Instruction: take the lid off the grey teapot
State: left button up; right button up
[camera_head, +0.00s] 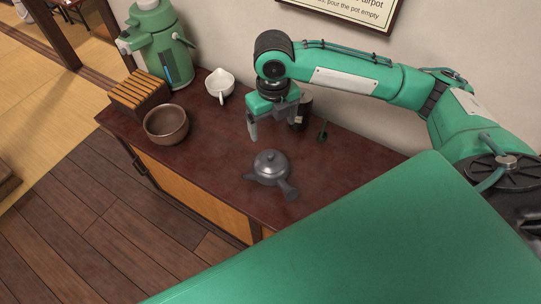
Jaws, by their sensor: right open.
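The grey teapot (262,178) stands upright on the dark red-brown cabinet top (215,165). Its round grey lid (271,160) with a small knob sits on top of it. The side handle points to the lower right. My right gripper (274,131) is open and empty, pointing down, above and behind the teapot and apart from it. My left gripper is not in view.
A brown bowl (166,127), a slatted wooden box (138,95), a green dispenser (160,48) and a white spouted pot (220,84) stand to the left.

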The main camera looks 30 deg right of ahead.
send_over(271, 156)
jog(key=f, duration=0.4)
jog(key=d+f, duration=0.1)
jog(key=f, duration=0.2)
jog(key=shift+w+f, duration=0.1)
jog(key=shift+w, duration=0.2)
jog(key=f, duration=0.5)
jog(key=shift+s+a+f+p, duration=0.1)
jog(key=shift+a+f+p, duration=0.2)
jog(key=shift+a, duration=0.05)
jog(key=c, duration=1)
jog(key=shift+s, duration=0.15)
jog(key=c, duration=0.4)
jog(key=shift+f, duration=0.1)
jog(key=shift+c, duration=0.2)
